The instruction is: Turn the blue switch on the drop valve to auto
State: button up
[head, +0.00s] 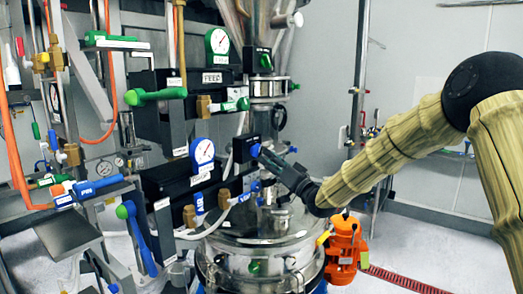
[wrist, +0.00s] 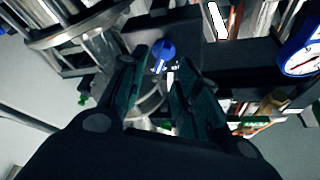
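The blue switch (head: 255,151) sits on the front of a small dark box (head: 243,146) on the drop valve, right of the blue-rimmed gauge. In the wrist view the blue switch (wrist: 163,52) shows between my two fingertips, with a small white marking beside it. My gripper (head: 267,158) comes in from the right and its tips are at or very near the switch. In the wrist view my gripper (wrist: 163,68) is open, one finger on each side of the switch. I cannot tell whether either finger touches it. The switch's setting is too small to read.
The blue-rimmed gauge (head: 203,151) is close to the left. A similar green switch (head: 266,60) and green-rimmed gauge (head: 218,41) are above. The metal sifter vessel (head: 262,245) and orange motor (head: 343,248) are below. Pipes and valves crowd the left; the right floor is mostly clear.

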aim_at(259, 151)
jog(key=shift+p+x, duration=0.65)
jog(key=shift+x, duration=1.45)
jog(key=shift+s, duration=0.1)
grip_shut()
